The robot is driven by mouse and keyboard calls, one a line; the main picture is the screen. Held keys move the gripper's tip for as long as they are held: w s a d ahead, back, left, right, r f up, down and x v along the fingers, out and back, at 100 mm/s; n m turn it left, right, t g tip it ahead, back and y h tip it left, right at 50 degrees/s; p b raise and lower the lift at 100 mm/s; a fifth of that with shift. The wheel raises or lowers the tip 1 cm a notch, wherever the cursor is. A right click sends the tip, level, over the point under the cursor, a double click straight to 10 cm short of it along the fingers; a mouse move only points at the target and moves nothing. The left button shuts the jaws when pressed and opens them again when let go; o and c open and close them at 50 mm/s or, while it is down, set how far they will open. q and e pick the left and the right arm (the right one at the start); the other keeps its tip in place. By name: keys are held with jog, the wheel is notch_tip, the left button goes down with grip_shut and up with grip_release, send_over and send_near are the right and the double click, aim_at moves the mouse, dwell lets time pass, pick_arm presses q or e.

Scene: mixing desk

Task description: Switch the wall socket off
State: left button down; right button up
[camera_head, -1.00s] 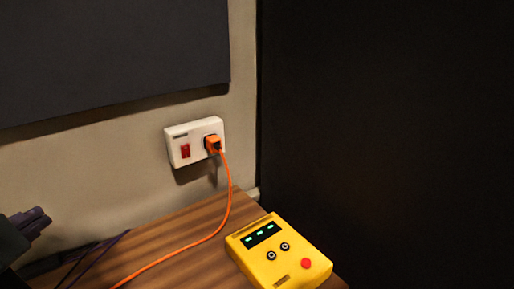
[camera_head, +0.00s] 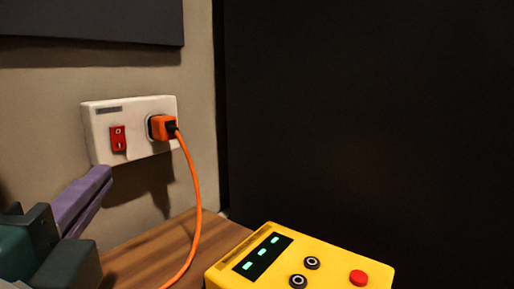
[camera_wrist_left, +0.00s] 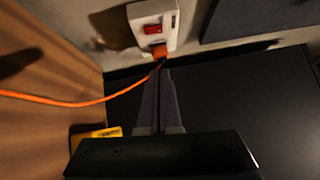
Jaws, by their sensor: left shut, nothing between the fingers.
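The white wall socket (camera_head: 103,143) is on the beige wall at the left in the head view. Its red rocker switch (camera_head: 118,138) has small white marks, and I cannot tell which way it is tipped. An orange plug (camera_head: 160,127) sits in the socket, right of the switch. My left gripper (camera_head: 106,172) is shut and empty, its purple fingers pointing up just below the switch, apart from it. In the left wrist view the fingers (camera_wrist_left: 163,74) are together below the plug (camera_wrist_left: 159,50), with the socket (camera_wrist_left: 137,13) and switch (camera_wrist_left: 152,29) above. My right gripper is not in view.
An orange cable (camera_head: 194,185) hangs from the plug to the wooden desk (camera_head: 135,262). A yellow device (camera_head: 320,265) with a display and a red button stands at the desk's right. A dark panel (camera_head: 160,22) hangs above the socket. A large black surface fills the right.

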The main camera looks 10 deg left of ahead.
pick_arm(q)
jog(key=shift+d, duration=0.1)
jog(key=p, duration=0.3)
send_near(125, 131)
jog(key=w+d, duration=0.2)
jog(key=w, duration=0.1)
jog(key=shift+w+a+r, duration=0.1)
jog(key=shift+w+a, duration=0.3)
jog(key=shift+a, duration=0.3)
jog(key=shift+w+a+r, duration=0.1)
jog(key=shift+w+a, duration=0.25)
jog(key=shift+a, duration=0.35)
jog(key=shift+w+a+r, duration=0.1)
jog(key=shift+w+a, duration=0.3)
jog(key=shift+a, duration=0.3)
